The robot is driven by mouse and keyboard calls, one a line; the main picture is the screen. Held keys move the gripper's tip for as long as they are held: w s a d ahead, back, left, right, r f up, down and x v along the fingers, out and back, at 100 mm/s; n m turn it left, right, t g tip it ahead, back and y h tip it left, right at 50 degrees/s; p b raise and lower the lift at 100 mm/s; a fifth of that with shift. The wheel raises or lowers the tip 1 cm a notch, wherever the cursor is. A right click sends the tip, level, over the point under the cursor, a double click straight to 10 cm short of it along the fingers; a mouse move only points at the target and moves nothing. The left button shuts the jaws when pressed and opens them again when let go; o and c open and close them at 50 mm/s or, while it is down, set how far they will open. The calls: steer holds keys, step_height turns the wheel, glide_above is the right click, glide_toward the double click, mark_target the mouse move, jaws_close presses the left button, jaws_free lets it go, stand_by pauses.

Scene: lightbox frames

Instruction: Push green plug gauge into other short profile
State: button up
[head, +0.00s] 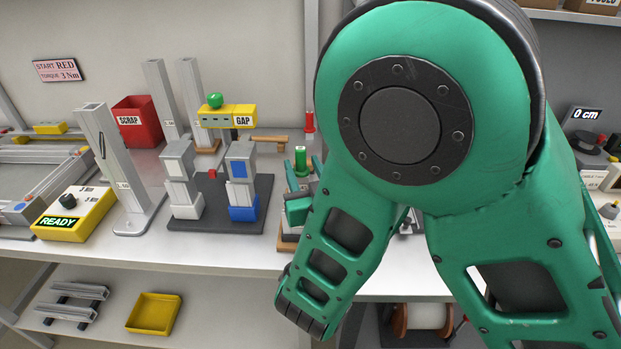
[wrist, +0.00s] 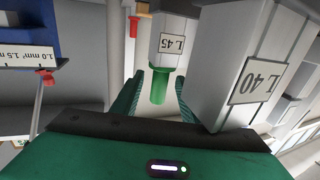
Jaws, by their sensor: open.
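The green plug gauge (head: 302,157) shows as a small green cylinder beside my arm in the head view. In the wrist view the green plug gauge (wrist: 159,88) lies between my fingers, against the near end of a grey short profile marked L 45 (wrist: 174,42). How deep it sits there cannot be told. A second short profile marked L 40 (wrist: 245,75) is large and close on the right, beside the right finger. My gripper (wrist: 158,80) is open around the gauge, with gaps on both sides. In the head view my gripper (head: 303,172) is partly hidden by my arm.
A yellow READY box (head: 75,215) and a red SCRAP bin (head: 136,122) stand farther left. My arm hides much of the bench's right side.

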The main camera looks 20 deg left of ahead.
mark_target(303, 165)
steer(key=shift+v, duration=2.25)
steer(key=shift+w+d, duration=0.1)
